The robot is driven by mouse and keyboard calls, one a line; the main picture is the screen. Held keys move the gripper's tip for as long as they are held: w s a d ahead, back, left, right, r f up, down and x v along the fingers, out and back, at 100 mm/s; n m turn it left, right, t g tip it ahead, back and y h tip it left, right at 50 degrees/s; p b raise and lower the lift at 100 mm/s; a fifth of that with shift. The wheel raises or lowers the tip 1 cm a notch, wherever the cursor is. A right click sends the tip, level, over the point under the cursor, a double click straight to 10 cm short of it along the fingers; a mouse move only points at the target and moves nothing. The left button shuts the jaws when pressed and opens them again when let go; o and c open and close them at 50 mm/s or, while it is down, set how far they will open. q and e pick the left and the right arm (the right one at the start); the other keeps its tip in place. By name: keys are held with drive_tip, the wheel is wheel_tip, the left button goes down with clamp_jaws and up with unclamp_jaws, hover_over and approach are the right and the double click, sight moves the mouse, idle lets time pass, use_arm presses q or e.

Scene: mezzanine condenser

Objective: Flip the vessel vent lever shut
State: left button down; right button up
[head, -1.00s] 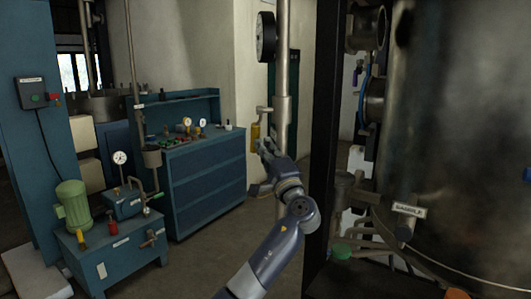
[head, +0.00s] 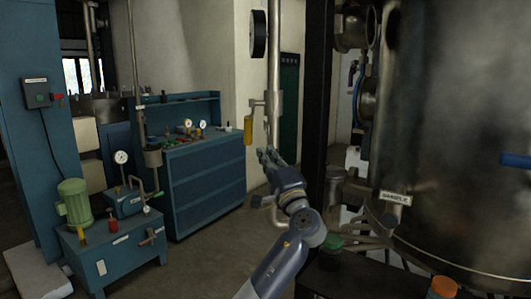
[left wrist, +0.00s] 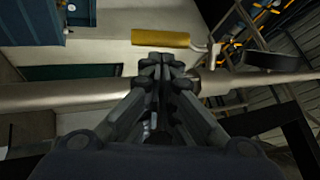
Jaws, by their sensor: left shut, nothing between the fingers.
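The vent lever has a yellow handle (head: 248,130) that hangs downward from a metal fitting on the left side of the vertical pipe (head: 274,70). In the left wrist view the yellow handle (left wrist: 160,38) lies crosswise just beyond the fingertips, with its bent metal end to the right. My left gripper (head: 268,154) is shut and empty. In the head view it is a little below and right of the handle's lower end, in front of the pipe. The left wrist view shows its closed fingers (left wrist: 160,62), apparently apart from the handle. My right gripper is out of view.
A large metal vessel (head: 450,130) and a dark post (head: 316,110) stand to the right. A blue workbench (head: 205,175) and a green motor (head: 74,200) are at left, with open floor before the bench.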

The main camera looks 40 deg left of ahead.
use_arm(q)
drive_tip(key=b+v, duration=0.1)
drive_tip(key=v, duration=0.5)
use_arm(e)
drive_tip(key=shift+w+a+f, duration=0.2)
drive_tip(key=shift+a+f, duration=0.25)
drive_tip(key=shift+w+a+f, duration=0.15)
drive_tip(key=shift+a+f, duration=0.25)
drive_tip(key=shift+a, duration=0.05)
use_arm(q)
drive_tip(key=shift+d+r, duration=0.1)
drive_tip(key=shift+r, duration=0.05)
